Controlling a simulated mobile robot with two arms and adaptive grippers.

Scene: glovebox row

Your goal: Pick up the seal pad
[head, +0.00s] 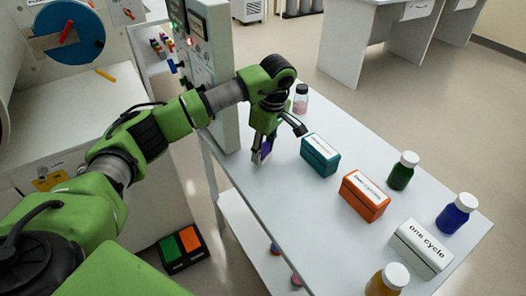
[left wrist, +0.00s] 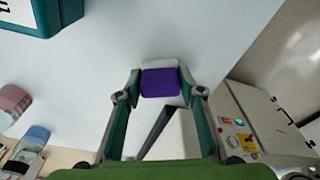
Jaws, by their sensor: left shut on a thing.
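The seal pad, a small purple block with a pale grey band, shows between my left fingers in the left wrist view (left wrist: 160,83). In the head view it is a small purple patch (head: 266,147), mostly hidden by the fingers. My left gripper (head: 260,153) points down near the left edge of the white table (head: 290,205), left of the teal box. The left wrist view also shows this gripper (left wrist: 160,92), its fingertips closed on both sides of the pad. I cannot tell whether the pad touches the table. My right gripper is not in view.
A teal box (head: 320,155), an orange box (head: 365,196) and a white "one cycle" box (head: 422,247) stand in a row. Several white-capped bottles stand among them, one green (head: 402,172), one blue (head: 456,213). A control panel (head: 208,60) rises beside my arm. The table's left-front part is clear.

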